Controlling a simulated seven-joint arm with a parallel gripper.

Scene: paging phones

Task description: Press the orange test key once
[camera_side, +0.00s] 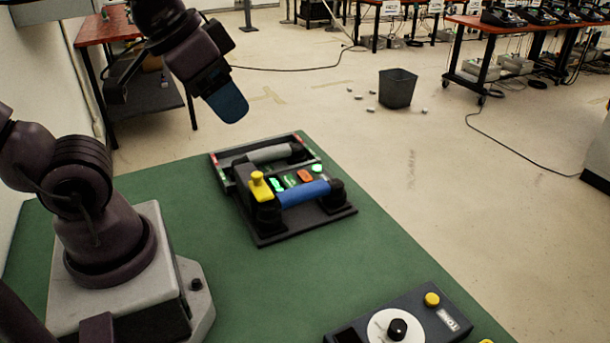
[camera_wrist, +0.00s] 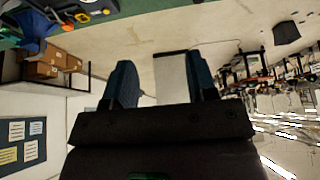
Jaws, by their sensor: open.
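The orange key (camera_side: 304,176) sits in a row with lit green keys (camera_side: 290,181) on a dark paging phone (camera_side: 262,238) on the green table. A blue handset (camera_side: 305,193) lies along the near side of the keys. A yellow knob (camera_side: 259,187) stands at their left. My gripper (camera_side: 228,104) is in the air above and left of the phone, apart from it. In the wrist view my gripper (camera_wrist: 162,80) shows two blue fingers spread with nothing between them. Part of the phone, with its blue handset (camera_wrist: 36,26), shows at the top left there.
A grey handset (camera_side: 268,154) lies in a tray at the phone's far side. A dark box with a white dial (camera_side: 380,322) and yellow button (camera_side: 432,299) stands at the table's front right. The green table (camera_side: 215,262) is bare between them. A black bin (camera_side: 398,88) stands on the floor.

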